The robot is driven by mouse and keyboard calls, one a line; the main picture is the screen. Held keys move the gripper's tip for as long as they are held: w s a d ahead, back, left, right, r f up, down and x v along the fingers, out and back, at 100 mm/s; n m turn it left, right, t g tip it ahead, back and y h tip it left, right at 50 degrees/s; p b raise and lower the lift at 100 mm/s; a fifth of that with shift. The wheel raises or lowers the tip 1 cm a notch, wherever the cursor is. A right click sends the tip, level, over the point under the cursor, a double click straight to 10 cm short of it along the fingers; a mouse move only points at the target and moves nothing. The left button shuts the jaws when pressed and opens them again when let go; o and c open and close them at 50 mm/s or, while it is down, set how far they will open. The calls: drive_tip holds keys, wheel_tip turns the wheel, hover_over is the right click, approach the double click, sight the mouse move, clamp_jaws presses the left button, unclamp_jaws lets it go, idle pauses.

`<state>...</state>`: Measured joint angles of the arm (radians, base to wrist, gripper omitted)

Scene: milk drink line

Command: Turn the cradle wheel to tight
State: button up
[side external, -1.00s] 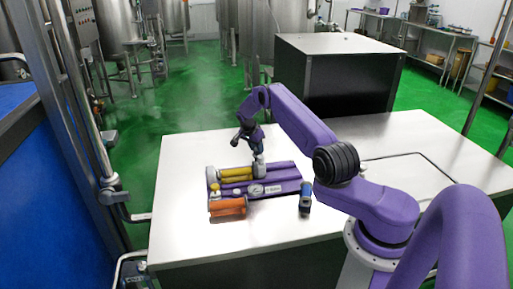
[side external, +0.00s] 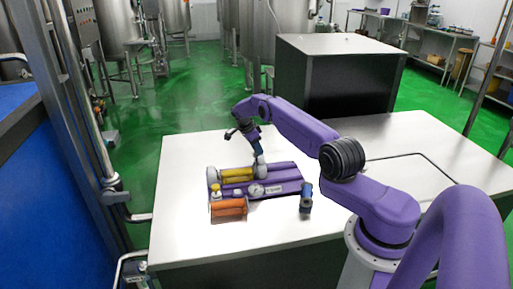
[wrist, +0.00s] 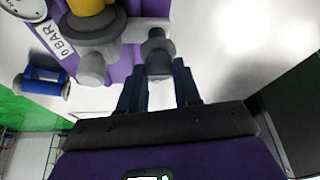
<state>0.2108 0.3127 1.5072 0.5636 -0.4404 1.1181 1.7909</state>
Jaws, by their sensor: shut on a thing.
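The purple cradle (side external: 285,173) stands on the white table and holds a yellow cylinder (side external: 237,174). In the wrist view, the yellow cylinder (wrist: 88,6) ends in a grey collar at the upper left. The grey cradle wheel (wrist: 158,55) sits to the right of that collar, on a short stem. My gripper (wrist: 157,78) is shut on the wheel, with one dark blue finger on each side. In the side view, my gripper (side external: 260,160) reaches down at a tilt to the yellow cylinder's right end, hiding most of the wheel. The wheel's markings cannot be made out.
A round gauge (side external: 256,190) and a "0 BAR" label (wrist: 55,40) are on the cradle's front. An orange cylinder (side external: 228,209) lies in front at left. A blue spool-like part (side external: 306,198) stands at right. The table (side external: 195,243) is clear in front.

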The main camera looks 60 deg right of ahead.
drive_tip(key=shift+a+f, duration=0.1)
drive_tip(key=shift+a, duration=0.05)
drive_tip(key=o, duration=1.1)
drive_tip(key=shift+c, duration=0.2)
drive_tip(key=v, duration=1.7)
drive_tip(key=shift+r, duration=0.3)
